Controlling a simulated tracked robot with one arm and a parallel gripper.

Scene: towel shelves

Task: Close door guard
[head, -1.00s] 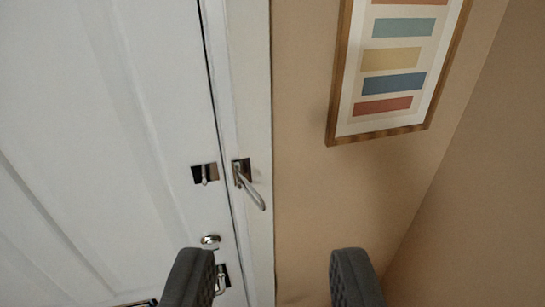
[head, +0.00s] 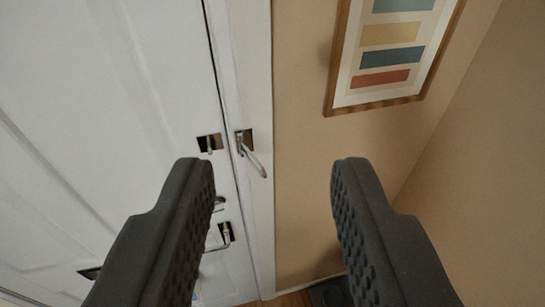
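The door guard has a metal swing bar (head: 252,158) on a plate on the white door frame, right of the gap. The bar sticks out from the frame, angled down and right, apart from the door-side part. The door-side catch (head: 210,143), a dark plate with a small metal knob, is on the white door (head: 130,110), just left of the gap. The door looks shut. My gripper (head: 272,168) is open and empty. Its two black padded fingers are spread wide, and the bar shows between and slightly above the fingertips. It does not appear to touch the bar.
A lever handle (head: 222,240) is low on the door, partly behind my left finger. A framed striped picture (head: 380,50) hangs on the tan wall (head: 300,200) at the right. A wall corner is farther right. A dark object (head: 330,292) is on the floor below.

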